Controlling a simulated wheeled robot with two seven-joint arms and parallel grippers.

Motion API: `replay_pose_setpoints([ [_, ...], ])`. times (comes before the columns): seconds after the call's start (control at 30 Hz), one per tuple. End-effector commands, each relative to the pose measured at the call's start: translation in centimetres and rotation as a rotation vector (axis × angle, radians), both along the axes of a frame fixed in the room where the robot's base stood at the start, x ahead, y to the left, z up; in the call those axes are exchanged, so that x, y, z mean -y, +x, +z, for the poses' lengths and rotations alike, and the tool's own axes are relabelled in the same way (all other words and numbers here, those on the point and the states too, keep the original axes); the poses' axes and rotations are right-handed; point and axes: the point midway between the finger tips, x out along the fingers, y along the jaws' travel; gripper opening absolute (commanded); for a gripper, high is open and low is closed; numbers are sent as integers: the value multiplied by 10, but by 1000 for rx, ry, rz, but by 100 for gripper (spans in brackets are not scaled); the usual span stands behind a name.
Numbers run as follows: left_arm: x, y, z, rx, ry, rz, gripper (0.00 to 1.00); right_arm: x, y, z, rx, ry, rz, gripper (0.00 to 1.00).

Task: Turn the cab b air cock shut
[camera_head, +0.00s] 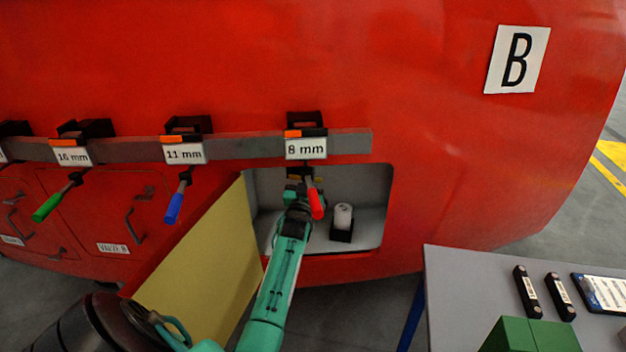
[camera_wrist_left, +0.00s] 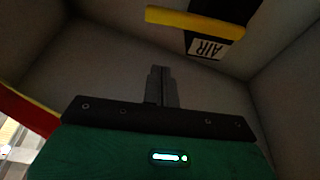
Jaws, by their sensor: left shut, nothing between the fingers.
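The air cock's yellow handle (camera_wrist_left: 195,20) shows in the left wrist view as a bar running across the top, level and slightly tilted. A label reading AIR (camera_wrist_left: 207,48), upside down in this view, sits just below it on a dark mount. My left gripper (camera_wrist_left: 162,72) is shut and empty, its fingertips below and left of the handle, apart from it in the picture. In the head view my left gripper (camera_head: 298,188) reaches into the open compartment (camera_head: 375,200) in the red nosecone, where the hanging red-handled tool partly hides it. My right gripper is not in view.
The red-handled tool (camera_head: 316,202) hangs under the 8 mm label, close to my left gripper. A white cylinder in a black holder (camera_head: 342,222) stands inside the compartment. The yellow open door (camera_head: 205,265) is left of my arm. A grey table (camera_head: 455,290) stands at right.

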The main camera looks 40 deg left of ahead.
Motion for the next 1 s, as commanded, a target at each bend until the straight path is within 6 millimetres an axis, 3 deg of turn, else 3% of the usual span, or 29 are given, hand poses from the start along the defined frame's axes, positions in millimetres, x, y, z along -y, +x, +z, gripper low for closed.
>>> replay_pose_setpoints([
  [0.17,-15,27,13,1,0,0,0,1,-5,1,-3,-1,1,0],
  [0.2,-13,25,-2,-5,-5,-2,0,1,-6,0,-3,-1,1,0],
  [0.4,-13,24,-25,-2,-1,-1,0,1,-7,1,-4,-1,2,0],
  [1.0,-14,24,-33,-6,9,0,0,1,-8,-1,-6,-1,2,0],
])
